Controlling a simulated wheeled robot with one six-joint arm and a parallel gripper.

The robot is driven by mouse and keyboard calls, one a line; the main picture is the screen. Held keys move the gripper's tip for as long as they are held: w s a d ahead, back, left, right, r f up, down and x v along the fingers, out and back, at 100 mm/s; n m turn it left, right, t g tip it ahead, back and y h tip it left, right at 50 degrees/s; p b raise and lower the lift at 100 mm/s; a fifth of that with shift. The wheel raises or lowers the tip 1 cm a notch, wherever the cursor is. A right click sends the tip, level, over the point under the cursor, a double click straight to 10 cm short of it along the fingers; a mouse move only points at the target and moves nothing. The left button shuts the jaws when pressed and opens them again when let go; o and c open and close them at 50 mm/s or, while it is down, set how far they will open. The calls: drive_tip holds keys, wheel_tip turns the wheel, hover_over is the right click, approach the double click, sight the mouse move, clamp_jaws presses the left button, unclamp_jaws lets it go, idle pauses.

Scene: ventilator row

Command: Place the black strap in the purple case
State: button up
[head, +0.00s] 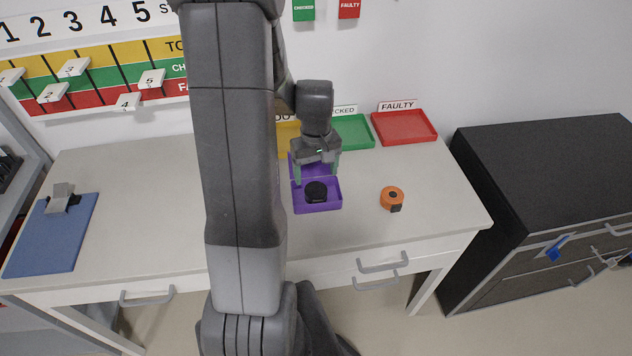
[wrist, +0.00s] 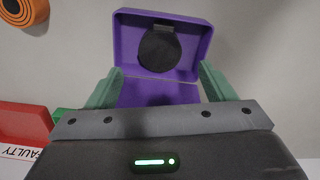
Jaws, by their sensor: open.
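The purple case (head: 330,207) stands open on the white table, with its lid raised at the back, partly behind my gripper. The black strap (head: 316,190), a dark round coil, lies inside the front tray of the case. In the wrist view the case (wrist: 198,42) shows with the strap (wrist: 160,50) within its walls, close to one wall. My gripper (head: 318,173) is above the rear part of the case, behind the strap.
An orange round coil (head: 392,197) lies right of the case. Behind are a yellow tray (head: 287,142), a green tray (head: 354,132) and a red tray (head: 404,127). A blue clipboard (head: 50,238) lies far left. The table's front right is clear.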

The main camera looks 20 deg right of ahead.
sight(316, 190)
wheel_tip(316, 190, up, 5)
drive_tip(key=shift+r, duration=0.15)
idle(1.0)
